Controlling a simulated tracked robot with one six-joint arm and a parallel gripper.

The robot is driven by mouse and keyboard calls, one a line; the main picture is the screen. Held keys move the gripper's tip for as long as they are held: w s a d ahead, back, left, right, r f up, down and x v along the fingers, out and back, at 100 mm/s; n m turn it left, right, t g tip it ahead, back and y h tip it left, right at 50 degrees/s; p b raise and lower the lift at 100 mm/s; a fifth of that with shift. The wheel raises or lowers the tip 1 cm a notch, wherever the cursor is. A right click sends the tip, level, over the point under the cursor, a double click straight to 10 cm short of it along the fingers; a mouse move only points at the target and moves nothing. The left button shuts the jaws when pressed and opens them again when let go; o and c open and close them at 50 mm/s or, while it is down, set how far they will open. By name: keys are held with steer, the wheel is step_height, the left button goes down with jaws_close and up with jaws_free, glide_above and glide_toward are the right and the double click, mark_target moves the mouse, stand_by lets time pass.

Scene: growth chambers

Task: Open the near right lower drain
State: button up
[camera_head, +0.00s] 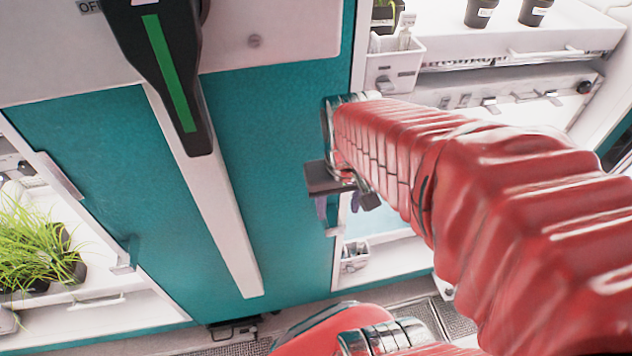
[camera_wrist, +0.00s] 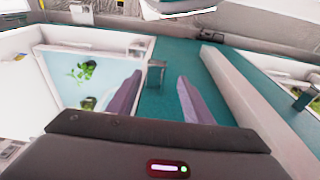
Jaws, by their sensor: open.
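A small grey tap-like fitting (camera_wrist: 156,72) stands out from the teal panel's edge beside the right-hand chamber. It looks like a drain lever, but no label is readable. In the wrist view it lies beyond my fingertips, roughly between them. My gripper (camera_wrist: 160,80) is open, its two purple fingers apart with nothing held. In the head view my gripper (camera_head: 338,208) hangs at the right edge of the teal panel, low down. My red-sleeved arm comes in from the right and hides part of the chamber; the fitting is not clear there.
A white post (camera_head: 215,210) with a black and green handle (camera_head: 165,70) runs down the teal panel (camera_head: 275,150). A left chamber holds grassy plants (camera_head: 35,245) and a similar small fitting (camera_head: 122,262). Dark pots (camera_head: 481,12) stand on the upper right shelf. A small white bin (camera_head: 355,256) sits lower right.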

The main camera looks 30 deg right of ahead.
steer(key=s+a+r+n+t, duration=0.1)
steer(key=a+r+n+t, duration=0.2)
steer(key=a+r, duration=0.6)
steer(key=shift+a+t+y, duration=0.4)
steer(key=shift+a, duration=0.1)
steer(key=shift+c, duration=0.4)
